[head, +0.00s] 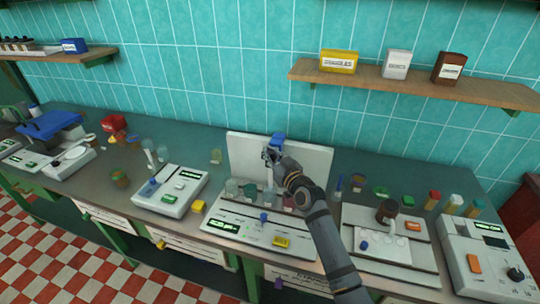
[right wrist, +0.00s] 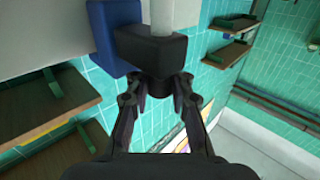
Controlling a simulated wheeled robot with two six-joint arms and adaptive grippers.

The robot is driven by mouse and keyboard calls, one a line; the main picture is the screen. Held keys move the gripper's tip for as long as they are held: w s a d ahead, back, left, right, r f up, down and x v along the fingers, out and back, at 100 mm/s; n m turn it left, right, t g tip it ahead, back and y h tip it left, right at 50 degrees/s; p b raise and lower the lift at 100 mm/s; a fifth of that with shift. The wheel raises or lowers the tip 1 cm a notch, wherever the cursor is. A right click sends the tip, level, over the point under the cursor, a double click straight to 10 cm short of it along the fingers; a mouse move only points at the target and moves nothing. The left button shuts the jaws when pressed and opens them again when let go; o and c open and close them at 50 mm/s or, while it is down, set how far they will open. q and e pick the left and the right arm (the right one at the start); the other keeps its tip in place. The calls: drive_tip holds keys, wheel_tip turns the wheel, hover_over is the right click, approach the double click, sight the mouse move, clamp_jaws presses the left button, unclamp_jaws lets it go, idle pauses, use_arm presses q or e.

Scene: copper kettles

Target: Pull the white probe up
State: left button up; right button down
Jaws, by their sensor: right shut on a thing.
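The white probe shows in the right wrist view as a pale rod (right wrist: 175,14) running into a dark block (right wrist: 150,46). My right gripper (right wrist: 160,88) is shut on a dark knob on this block. A blue block (right wrist: 112,35) sits beside the dark block. In the head view my right gripper (head: 270,157) is high in front of the white back panel (head: 312,160) of the middle station, just below the blue block (head: 278,140). The gripper and arm hide most of the probe there. My left gripper is not in view.
Below stands the station's base (head: 228,228) with several small cups in a row. Another white device (head: 170,190) is at left, and a station with a brown cup (head: 386,211) is at right. A wooden shelf (head: 420,86) with boxes hangs above right.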

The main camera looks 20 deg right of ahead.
drive_tip(key=c, duration=1.7)
unclamp_jaws()
drive_tip(key=shift+f, duration=0.1)
drive_tip(key=o, duration=0.5)
drive_tip(key=shift+s+a+r, duration=0.15)
drive_tip(key=shift+s+r, duration=0.1)
drive_tip(key=shift+s, duration=0.05)
drive_tip(key=shift+w+f, duration=0.1)
drive_tip(key=s, duration=0.4)
drive_tip(key=s+d, duration=0.1)
drive_tip(key=s, duration=0.3)
drive_tip(key=s+d, duration=0.1)
drive_tip(key=s, duration=0.3)
drive_tip(key=shift+d, duration=0.15)
drive_tip(key=shift+w, duration=0.1)
